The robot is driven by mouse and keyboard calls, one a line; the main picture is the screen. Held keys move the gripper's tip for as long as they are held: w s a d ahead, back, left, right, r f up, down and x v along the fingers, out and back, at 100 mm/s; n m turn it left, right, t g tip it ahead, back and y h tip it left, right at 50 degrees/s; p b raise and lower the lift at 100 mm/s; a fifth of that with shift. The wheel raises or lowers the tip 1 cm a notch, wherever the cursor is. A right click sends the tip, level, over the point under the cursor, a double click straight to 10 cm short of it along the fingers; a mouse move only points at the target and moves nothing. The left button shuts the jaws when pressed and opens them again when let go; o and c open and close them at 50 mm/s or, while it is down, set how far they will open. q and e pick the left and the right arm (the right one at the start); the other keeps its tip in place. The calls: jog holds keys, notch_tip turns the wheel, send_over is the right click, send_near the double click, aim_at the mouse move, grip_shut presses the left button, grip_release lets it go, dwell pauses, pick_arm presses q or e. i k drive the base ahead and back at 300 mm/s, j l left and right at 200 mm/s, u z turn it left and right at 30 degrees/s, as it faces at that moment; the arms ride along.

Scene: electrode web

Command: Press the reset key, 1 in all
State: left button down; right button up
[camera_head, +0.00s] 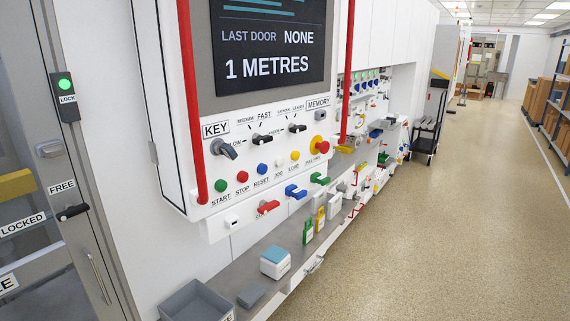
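The control panel (195,110) faces me at the centre left, under a dark screen. Its row of round buttons includes a blue button (262,168) with the label RESET below it. A red button (242,177) labelled STOP is to its left, and a pale button (279,161) labelled JOG is to its right. A green START button (221,186) is at the row's left end. Nothing covers the blue button, and I cannot tell whether it is pressed in. Neither of my grippers is in view.
Vertical red bars (190,100) flank the panel. A KEY switch (224,149) and a red mushroom knob (320,146) stick out. Below, a grey shelf (262,245) carries a grey bin (196,301) and a white-and-blue box (275,262). Open floor (440,230) lies to the right.

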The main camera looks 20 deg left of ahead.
aim_at(262, 169)
jog(key=i+l, duration=0.35)
jog(key=i+l+u, duration=0.1)
jog(key=i+l, duration=0.25)
jog(key=l, duration=0.25)
